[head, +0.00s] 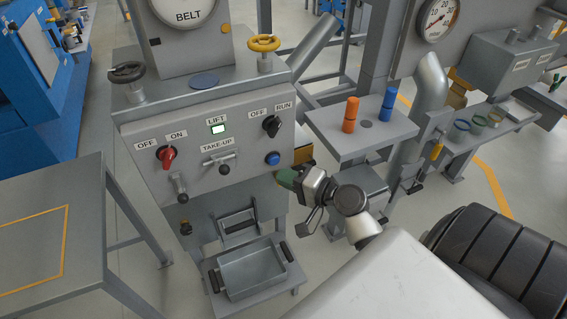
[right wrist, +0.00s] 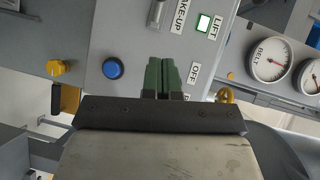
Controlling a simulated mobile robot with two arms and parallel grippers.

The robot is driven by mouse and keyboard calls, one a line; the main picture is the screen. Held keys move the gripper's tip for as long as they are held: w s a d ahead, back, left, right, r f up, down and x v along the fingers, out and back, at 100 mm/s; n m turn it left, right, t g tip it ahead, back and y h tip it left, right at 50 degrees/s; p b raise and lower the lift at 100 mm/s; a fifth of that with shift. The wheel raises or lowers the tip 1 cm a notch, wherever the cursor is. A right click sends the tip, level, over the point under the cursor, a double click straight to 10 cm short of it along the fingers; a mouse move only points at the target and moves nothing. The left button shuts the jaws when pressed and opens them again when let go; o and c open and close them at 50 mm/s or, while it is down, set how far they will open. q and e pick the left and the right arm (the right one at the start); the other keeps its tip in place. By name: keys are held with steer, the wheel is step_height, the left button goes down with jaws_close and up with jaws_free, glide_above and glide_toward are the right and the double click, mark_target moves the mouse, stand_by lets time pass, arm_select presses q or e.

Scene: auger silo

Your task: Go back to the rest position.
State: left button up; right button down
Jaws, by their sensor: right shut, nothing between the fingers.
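My right gripper (head: 284,177) is in front of the lower right part of the grey control panel (head: 215,180), just below the blue button (head: 273,158). Its green fingers (right wrist: 159,76) are together with nothing between them in the right wrist view. There they point at the panel, with the blue button (right wrist: 113,68) to their left and the OFF label (right wrist: 194,70) to their right. I cannot tell whether the fingertips touch the panel. My left gripper is not in view.
The panel has a red OFF/ON switch (head: 167,157), a lit LIFT lamp (head: 218,129) and a black OFF/RUN knob (head: 271,126). A grey bin (head: 250,291) sits below. A shelf (head: 345,142) with orange and blue pegs stands right. A bench (head: 85,220) stands left.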

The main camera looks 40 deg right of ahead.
stand_by(0.3)
steer(key=s+a+f+n+g+h, duration=0.1)
steer(key=s+f+g, duration=0.2)
steer(key=f, duration=0.8)
steer(key=s+a+f+n+g+h, duration=0.1)
steer(key=s+a+f+g, duration=0.1)
steer(key=f, duration=0.8)
steer(key=s+a+f+n+g+h, duration=0.1)
steer(key=s+f+n+g, duration=0.15)
steer(key=f, duration=0.85)
steer(key=s+a+f+n+g+h, duration=0.1)
steer(key=s+f+n+g, duration=0.1)
steer(key=s+f, duration=0.3)
steer(key=s+a+f+n+g, duration=0.1)
steer(key=s+f+n, duration=0.4)
steer(key=s, duration=0.9)
steer(key=s+a+f+n+g+h, duration=0.1)
steer(key=s+a+f+n+g, duration=0.1)
steer(key=s+f, duration=0.5)
steer(key=s+n+g, duration=0.1)
steer(key=s+g, duration=0.1)
steer(key=s, duration=0.1)
steer(key=shift+f+h, duration=0.25)
steer(key=shift+h, duration=0.05)
